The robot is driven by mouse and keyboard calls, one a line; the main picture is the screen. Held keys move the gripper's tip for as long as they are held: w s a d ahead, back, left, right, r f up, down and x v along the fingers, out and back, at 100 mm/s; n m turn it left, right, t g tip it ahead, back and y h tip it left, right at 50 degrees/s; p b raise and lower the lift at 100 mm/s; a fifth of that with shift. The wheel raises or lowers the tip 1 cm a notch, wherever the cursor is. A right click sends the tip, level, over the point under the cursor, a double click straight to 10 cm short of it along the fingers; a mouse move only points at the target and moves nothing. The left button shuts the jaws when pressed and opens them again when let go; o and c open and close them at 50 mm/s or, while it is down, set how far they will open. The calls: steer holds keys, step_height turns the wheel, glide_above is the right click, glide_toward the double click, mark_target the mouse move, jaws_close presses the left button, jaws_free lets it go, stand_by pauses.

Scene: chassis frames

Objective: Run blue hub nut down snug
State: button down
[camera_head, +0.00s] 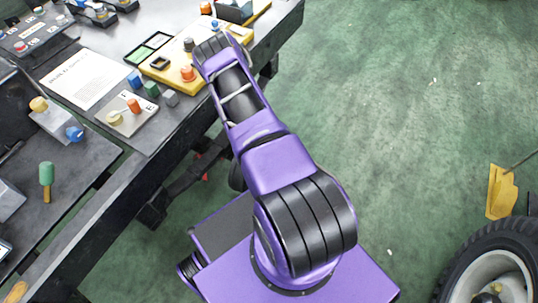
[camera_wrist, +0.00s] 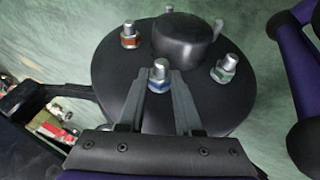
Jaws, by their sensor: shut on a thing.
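In the wrist view a round black hub (camera_wrist: 112,82) with a raised dark centre cap (camera_wrist: 182,38) fills the middle. The blue hub nut (camera_wrist: 159,85) sits on a silver stud at the hub's near side, and the stud end shows above it. My gripper (camera_wrist: 161,76) is shut on the blue nut, with one finger on each side. I cannot tell whether the nut touches the hub face. In the head view my arm reaches up and left to the bench; my fingertips and the hub cannot be made out there.
A further stud (camera_wrist: 217,27) is partly behind the cap. The bench holds a yellow tray (camera_head: 160,76), a white sheet (camera_head: 84,78) and small parts. Floor on the right is mostly clear; a wheel (camera_head: 497,270) stands there.

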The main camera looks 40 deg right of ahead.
steer(key=shift+d+r, duration=0.1)
steer(key=shift+d, duration=0.05)
steer(key=shift+w+d+m+g+y, duration=0.1)
steer(key=shift+d+m+g+y, duration=0.2)
steer(key=shift+y, duration=0.6)
steer(key=shift+d+g+y, duration=0.15)
steer(key=shift+g+y, duration=0.35)
steer(key=shift+y, duration=0.6)
steer(key=shift+w+d+m+g+y, duration=0.15)
steer(key=shift+m+g+y, duration=0.3)
steer(key=shift+y, duration=0.7)
steer(key=shift+w+d+m+g+y, duration=0.1)
steer(key=shift+d+m+g+y, duration=0.15)
steer(key=shift+g+y, duration=0.6)
steer(key=shift+t+y, duration=0.3)
steer(key=shift+y, duration=0.2)
steer(key=c, duration=0.6)
jaws_free()
steer(key=shift+a, duration=0.1)
